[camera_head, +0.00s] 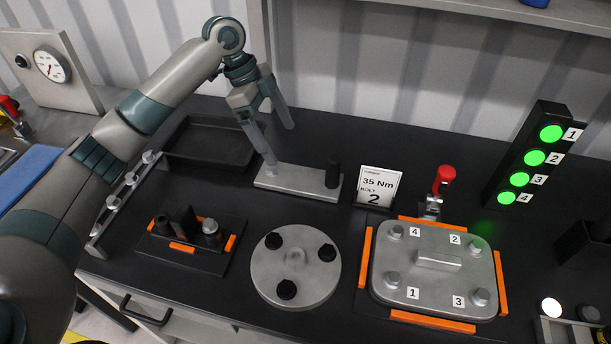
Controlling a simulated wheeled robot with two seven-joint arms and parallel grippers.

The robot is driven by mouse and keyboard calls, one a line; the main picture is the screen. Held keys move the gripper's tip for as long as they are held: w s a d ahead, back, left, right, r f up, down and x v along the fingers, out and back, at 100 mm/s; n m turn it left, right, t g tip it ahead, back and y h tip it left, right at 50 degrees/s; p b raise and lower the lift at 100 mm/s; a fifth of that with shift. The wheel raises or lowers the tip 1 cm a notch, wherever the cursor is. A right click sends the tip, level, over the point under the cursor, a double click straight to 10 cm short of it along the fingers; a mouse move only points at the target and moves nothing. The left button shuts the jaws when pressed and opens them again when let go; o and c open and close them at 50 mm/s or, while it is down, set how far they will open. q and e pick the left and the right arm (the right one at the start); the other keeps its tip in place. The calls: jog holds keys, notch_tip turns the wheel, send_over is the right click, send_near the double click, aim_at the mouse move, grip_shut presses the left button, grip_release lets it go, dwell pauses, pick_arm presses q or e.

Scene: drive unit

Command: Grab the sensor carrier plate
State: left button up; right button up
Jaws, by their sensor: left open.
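A flat grey rectangular plate (300,184) lies on the black bench top, with a black upright cylinder (333,172) at its right end. It looks like the sensor carrier plate, though no label shows on it. My left gripper (281,148) points down over the left part of this plate with its fingers spread and nothing between them. One fingertip overlaps the plate's left end in the picture; I cannot tell whether it touches. My right gripper is not in view.
A black tray (211,143) is behind left. In front are a black holder with orange marks (190,262), a round disc (262,270) and a numbered cover plate (437,262). A torque sign (379,187) stands to the right, near a red-topped clamp (444,178). A green light tower (535,158) is farther right.

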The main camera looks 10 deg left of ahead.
pick_arm(q)
jog(key=p, duration=0.2)
send_near(302, 178)
jog(key=shift+s+d+f, duration=0.4)
jog(key=shift+d+f, duration=0.15)
jog(key=shift+f, duration=0.25)
jog(key=shift+d+f, duration=0.2)
jog(key=shift+f, duration=0.4)
jog(key=shift+p+x, duration=0.7)
jog(key=shift+x, duration=0.05)
jog(key=shift+w+d+f+p, duration=0.2)
jog(key=shift+f+p, duration=0.1)
jog(key=shift+f, duration=0.25)
jog(key=shift+w+d+f+p, duration=0.15)
jog(key=shift+d+f+p, duration=0.1)
jog(key=shift+f, duration=0.25)
jog(key=shift+d+f, duration=0.15)
jog(key=shift+f, duration=0.55)
jog(key=shift+c, duration=0.7)
